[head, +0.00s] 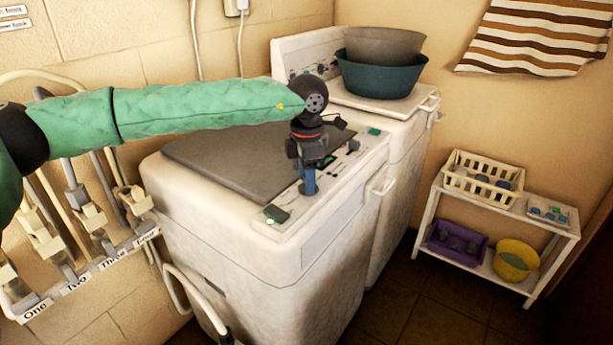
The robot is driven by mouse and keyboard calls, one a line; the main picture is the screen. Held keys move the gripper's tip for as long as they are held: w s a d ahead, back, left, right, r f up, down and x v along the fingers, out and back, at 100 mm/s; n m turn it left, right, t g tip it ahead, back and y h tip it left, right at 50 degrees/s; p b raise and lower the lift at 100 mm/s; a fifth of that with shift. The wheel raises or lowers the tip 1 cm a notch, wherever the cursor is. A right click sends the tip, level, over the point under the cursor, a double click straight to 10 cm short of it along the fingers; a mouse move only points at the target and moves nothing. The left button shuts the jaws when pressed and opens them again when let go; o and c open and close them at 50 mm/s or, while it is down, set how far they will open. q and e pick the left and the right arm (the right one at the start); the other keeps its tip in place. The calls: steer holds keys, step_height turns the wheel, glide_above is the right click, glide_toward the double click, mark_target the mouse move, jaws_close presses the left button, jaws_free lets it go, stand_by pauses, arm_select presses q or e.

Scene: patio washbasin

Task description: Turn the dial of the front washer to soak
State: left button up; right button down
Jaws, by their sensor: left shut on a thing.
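The front washer (235,265) is a worn white machine with a grey lid (215,165) and a control panel (290,222) along its right edge. My left arm, in a green sleeve, reaches in from the left above the lid. My left gripper (308,180) points down at the panel, its blue fingertips shut at panel height. The dial is hidden by the fingers, and the mark it points to cannot be read. A dark square piece with a green light (277,214) sits at the panel's near end. My right gripper is out of view.
A second washer (400,135) stands behind, with stacked grey and teal basins (382,75) on top. A white shelf (505,205) at right holds a cream basket, a purple crate and a yellow bucket. Hoses and labelled valves (85,275) line the left wall.

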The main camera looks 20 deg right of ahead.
arm_select(q)
steer(key=o, duration=1)
step_height(320, 180, up, 7)
steer(key=shift+d+r+b, duration=0.1)
steer(key=shift+b, duration=0.9)
steer(key=shift+r, duration=0.3)
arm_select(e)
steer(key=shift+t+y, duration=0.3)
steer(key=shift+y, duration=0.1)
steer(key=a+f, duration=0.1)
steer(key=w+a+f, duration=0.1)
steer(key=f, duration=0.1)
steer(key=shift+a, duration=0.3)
